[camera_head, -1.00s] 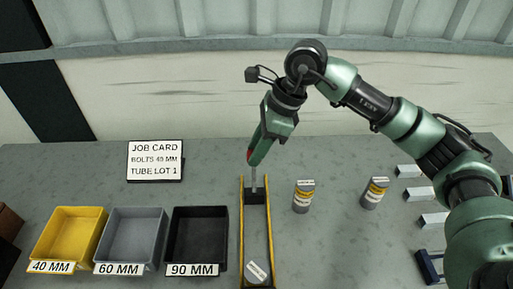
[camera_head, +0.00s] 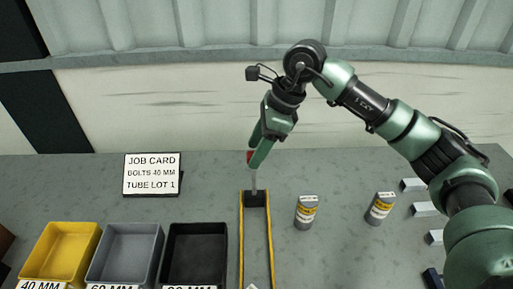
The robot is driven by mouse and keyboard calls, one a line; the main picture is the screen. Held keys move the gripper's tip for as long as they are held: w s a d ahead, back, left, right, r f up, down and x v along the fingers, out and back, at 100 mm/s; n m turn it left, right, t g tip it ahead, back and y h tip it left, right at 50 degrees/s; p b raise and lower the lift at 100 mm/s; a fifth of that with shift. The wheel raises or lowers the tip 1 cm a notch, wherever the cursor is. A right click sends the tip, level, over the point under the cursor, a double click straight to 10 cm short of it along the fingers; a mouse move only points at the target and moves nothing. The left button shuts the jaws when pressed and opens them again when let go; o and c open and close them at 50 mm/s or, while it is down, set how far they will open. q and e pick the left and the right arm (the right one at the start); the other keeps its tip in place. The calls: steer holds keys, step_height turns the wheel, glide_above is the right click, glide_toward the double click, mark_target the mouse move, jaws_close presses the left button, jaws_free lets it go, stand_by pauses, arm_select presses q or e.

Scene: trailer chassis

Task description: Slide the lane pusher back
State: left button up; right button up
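The lane pusher is a black block (camera_head: 256,199) with a thin grey post (camera_head: 254,181), standing at the far end of the yellow-railed lane (camera_head: 241,240). A bit of red shows at the top of the post, partly hidden by my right gripper. My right gripper (camera_head: 257,158) is at the top of the post, pointing down. Its two green fingers show apart with a gap between them; whether they touch the post is unclear. My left gripper is not in view.
A job card (camera_head: 151,174) stands at the left. Yellow (camera_head: 93,238), grey (camera_head: 149,240) and black (camera_head: 216,240) bins stand left of the lane. Two labelled tubes (camera_head: 306,212) (camera_head: 380,208) stand to its right. Pale blocks (camera_head: 425,209) lie farther right.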

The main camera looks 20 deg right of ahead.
steer(key=w+b+v, duration=0.1)
steer(key=v, duration=0.6)
steer(key=shift+s+r+b, duration=0.3)
steer(key=shift+s+r, duration=0.1)
steer(key=shift+s, duration=0.1)
steer(key=shift+d, duration=0.15)
